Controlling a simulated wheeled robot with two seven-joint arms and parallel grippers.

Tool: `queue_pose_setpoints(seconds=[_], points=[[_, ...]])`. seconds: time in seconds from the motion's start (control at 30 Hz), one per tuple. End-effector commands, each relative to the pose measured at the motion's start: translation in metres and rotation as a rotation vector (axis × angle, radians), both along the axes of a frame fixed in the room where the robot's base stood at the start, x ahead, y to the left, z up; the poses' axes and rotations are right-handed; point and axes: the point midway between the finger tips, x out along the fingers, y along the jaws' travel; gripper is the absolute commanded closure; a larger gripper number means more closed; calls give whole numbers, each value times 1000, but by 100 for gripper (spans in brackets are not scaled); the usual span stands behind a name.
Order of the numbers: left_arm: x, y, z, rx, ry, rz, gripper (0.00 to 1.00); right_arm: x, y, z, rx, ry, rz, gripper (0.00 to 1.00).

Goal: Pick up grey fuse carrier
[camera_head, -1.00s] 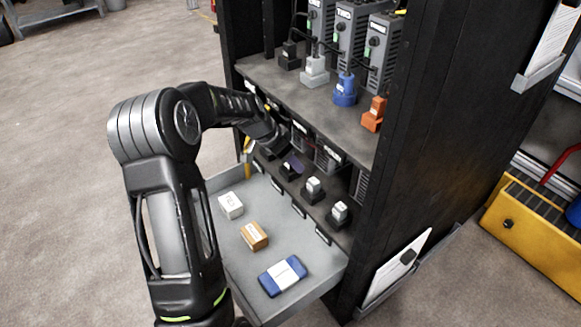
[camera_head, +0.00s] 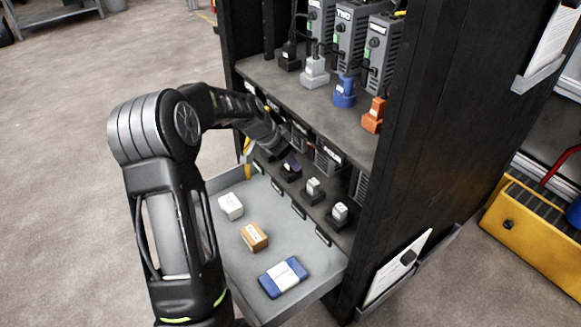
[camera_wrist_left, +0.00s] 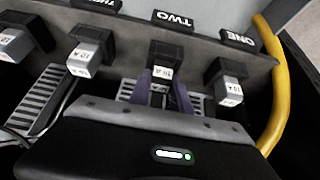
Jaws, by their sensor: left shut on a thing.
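My left gripper (camera_wrist_left: 163,92) is at the socket row, under the "TWO" label. Its purple fingers stand on either side of a grey fuse carrier (camera_wrist_left: 160,73) with a white label and are shut on it. The carrier is still at its black socket (camera_wrist_left: 171,50); whether it is fully seated I cannot tell. In the head view my gripper (camera_head: 291,165) is partly hidden by my wrist. Other grey carriers sit in sockets to its right, one nearer (camera_head: 313,187) and one farther along (camera_head: 339,212). In the wrist view another carrier (camera_wrist_left: 229,92) sits under "ONE". My right gripper is out of view.
A pulled-out grey tray (camera_head: 287,222) holds a white box (camera_head: 231,206), an orange-brown box (camera_head: 254,237) and a blue-and-white box (camera_head: 283,277). The shelf above carries grey power units and coloured plugs (camera_head: 345,91). A yellow rail (camera_wrist_left: 275,90) runs close beside my gripper.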

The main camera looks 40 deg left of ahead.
Motion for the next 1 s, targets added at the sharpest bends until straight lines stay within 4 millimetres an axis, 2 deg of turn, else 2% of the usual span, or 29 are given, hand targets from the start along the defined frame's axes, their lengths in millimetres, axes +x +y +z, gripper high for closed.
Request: queue_pose_setpoints(seconds=[0.47, 0.77, 1.0], points=[[0, 0, 4, 1, -1, 0, 100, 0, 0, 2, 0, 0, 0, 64], [1, 0, 32, 0, -3, 0, 100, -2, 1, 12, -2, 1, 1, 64], [-8, 3, 25, -34, -108, 5, 100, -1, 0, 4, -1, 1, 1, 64]])
